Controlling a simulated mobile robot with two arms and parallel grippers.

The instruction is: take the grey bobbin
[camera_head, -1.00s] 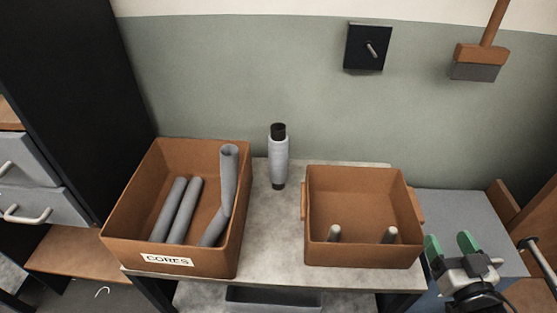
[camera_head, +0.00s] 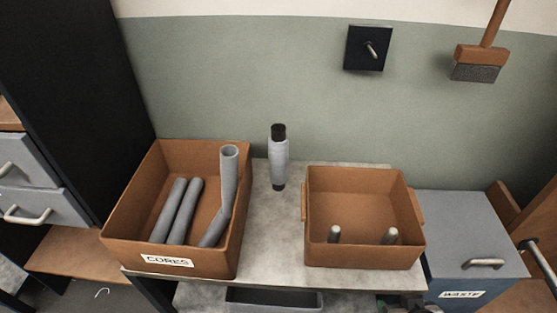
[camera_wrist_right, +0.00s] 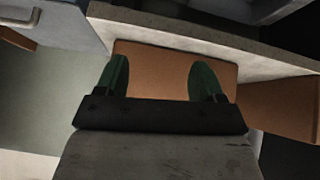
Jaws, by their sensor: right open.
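The grey bobbin (camera_head: 278,158) stands upright on the worktop between the two brown bins, toward the back wall. It has a light grey wound body and black ends. My right gripper (camera_wrist_right: 160,68) shows in the right wrist view with its two green fingers spread apart and nothing between them. In the head view only a dark sliver of my right arm shows at the bottom edge, well in front of and to the right of the bobbin. The bobbin does not show in the wrist view. My left gripper is in neither view.
A brown bin labelled CORES (camera_head: 124,250) holds several grey tubes, left of the bobbin. A second brown bin (camera_head: 360,178) with two pale pegs stands to the right. A grey-blue WASTE box (camera_head: 455,225) is further right. The worktop (camera_head: 270,235) between the bins is clear.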

